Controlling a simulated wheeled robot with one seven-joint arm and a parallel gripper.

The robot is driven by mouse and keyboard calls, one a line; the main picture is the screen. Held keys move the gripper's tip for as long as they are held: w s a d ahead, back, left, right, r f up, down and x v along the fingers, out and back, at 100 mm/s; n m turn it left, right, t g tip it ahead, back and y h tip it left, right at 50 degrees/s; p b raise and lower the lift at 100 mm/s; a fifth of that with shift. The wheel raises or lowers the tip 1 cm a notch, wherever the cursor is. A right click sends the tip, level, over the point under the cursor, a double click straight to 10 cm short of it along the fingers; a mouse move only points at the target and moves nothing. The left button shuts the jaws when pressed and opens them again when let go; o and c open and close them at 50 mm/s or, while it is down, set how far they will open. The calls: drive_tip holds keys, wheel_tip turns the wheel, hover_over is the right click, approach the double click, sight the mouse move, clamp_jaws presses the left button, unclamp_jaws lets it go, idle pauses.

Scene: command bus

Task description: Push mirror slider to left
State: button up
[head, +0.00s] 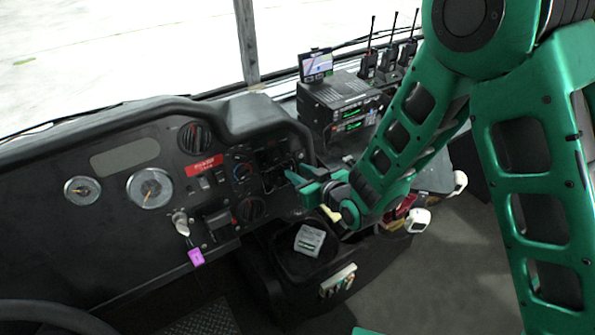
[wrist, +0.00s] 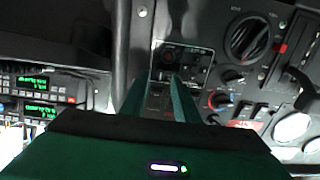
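A small outlined control panel (wrist: 196,58) is on the black dashboard, just beyond my fingertips in the wrist view. It carries a small round knob and small light markings. The mirror slider cannot be told apart for certain; it may be among these small controls. In the head view, my gripper (head: 291,177) reaches from the right to the dashboard's right part and hides some of the panel. In the wrist view, my gripper (wrist: 158,82) shows two green fingers with a gap between them and nothing held. Whether a fingertip touches the panel cannot be told.
A radio stack (head: 345,105) with a small screen stands to the right. Below is a dark console (head: 290,262) holding a pale box (head: 309,240). A purple key tag (head: 196,257) hangs left.

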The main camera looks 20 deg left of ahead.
drive_tip(key=shift+w+a+f, duration=0.35)
drive_tip(key=shift+w+a, duration=0.05)
drive_tip(key=shift+a, duration=0.1)
drive_tip(key=shift+c, duration=0.7)
clamp_jaws()
drive_tip(key=shift+w+d, duration=0.1)
idle(0.5)
